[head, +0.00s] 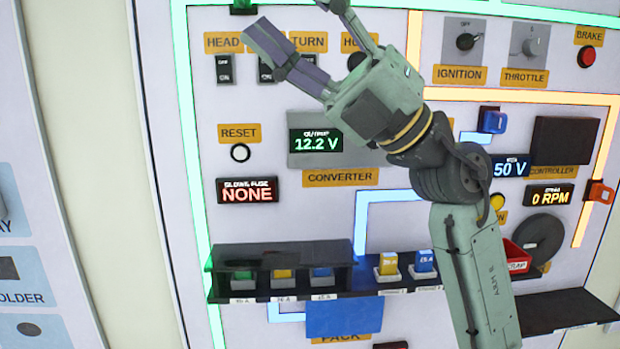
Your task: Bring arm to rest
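My arm (475,270) rises from the bottom of the head view, bends at a dark joint, and reaches up and left in front of an upright panel. My gripper (300,18) is at its end, near the top of the panel, in front of the TURN and HORN labels. Its two fingers are spread wide with nothing between them. The right fingertip is close to the top picture edge. I cannot tell how far the gripper is from the panel.
The panel has a converter display (316,141) reading 12.2 V, a round reset button (240,153), and an ignition switch (465,41). A dark shelf (232,293) holds coloured fuses. A red bin (516,257) is partly behind my arm. A black ledge (565,310) juts out lower right.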

